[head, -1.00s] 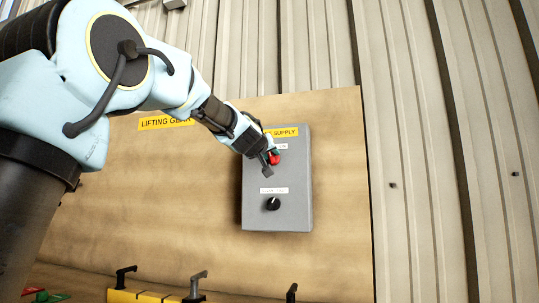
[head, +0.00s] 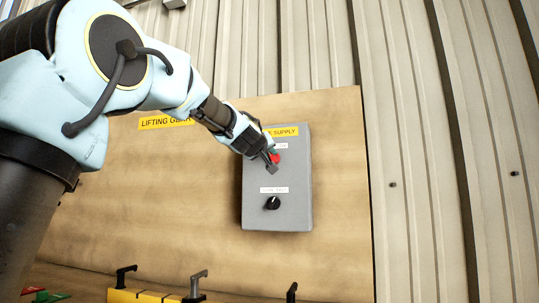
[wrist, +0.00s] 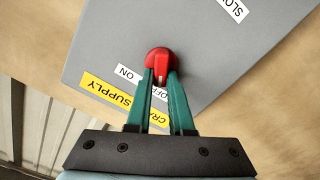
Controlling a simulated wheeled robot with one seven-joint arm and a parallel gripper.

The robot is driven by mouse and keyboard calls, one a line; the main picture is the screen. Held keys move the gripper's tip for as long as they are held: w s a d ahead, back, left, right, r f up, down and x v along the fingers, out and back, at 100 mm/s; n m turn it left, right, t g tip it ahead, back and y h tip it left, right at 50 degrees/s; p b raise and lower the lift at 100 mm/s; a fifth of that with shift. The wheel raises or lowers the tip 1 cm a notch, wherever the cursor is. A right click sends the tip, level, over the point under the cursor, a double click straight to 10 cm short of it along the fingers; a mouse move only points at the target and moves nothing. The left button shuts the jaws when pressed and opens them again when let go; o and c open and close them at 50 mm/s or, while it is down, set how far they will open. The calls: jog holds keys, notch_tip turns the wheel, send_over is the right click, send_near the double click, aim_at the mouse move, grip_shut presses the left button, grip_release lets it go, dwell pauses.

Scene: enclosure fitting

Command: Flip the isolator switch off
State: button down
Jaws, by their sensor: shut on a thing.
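The isolator switch is a red rotary knob (wrist: 160,61) on a grey enclosure box (head: 295,219). In the head view the red knob (head: 277,158) shows partly behind my gripper. My gripper (wrist: 161,76) has its two green fingers closed on the sides of the red knob. White ON and OFF labels sit beside the knob in the wrist view; OFF is partly hidden by a finger. In the head view my gripper (head: 273,160) reaches the box from the upper left.
A black knob (head: 272,203) sits lower on the same box under a white label. The box is on a wooden board (head: 190,190) with a yellow LIFTING GEAR label (head: 165,122). Black and grey handles on a yellow block (head: 150,297) stand at the bottom.

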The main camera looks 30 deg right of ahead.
jog(key=c, duration=0.8)
grip_release()
jog(key=b+v, duration=0.1)
jog(key=v, duration=0.9)
jog(key=shift+s+a, duration=0.3)
jog(key=shift+f, duration=0.1)
